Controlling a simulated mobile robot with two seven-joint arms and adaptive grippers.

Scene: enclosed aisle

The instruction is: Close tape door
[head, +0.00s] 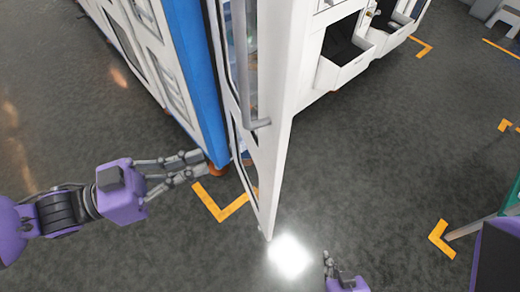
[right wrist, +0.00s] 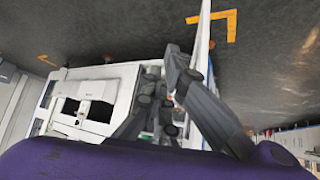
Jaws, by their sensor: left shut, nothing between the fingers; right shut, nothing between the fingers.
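The tape door (head: 280,90) is a tall white door with glass panes and a long grey handle (head: 246,70). It stands open in the middle of the head view, swung out from a blue-edged cabinet (head: 195,70). My left gripper (head: 203,163) is shut and empty, left of the door by the cabinet's lower blue corner; contact cannot be told. My right gripper (head: 327,256) is shut and empty, low in the head view, right of the door's bottom corner and apart from it. Its fingers also show in the right wrist view (right wrist: 163,65), beside a thin white panel edge.
White cabinets with open drawers (head: 345,62) stand behind the door. A green-topped table (head: 512,200) is at the right edge. Yellow corner marks (head: 222,205) lie on the dark floor.

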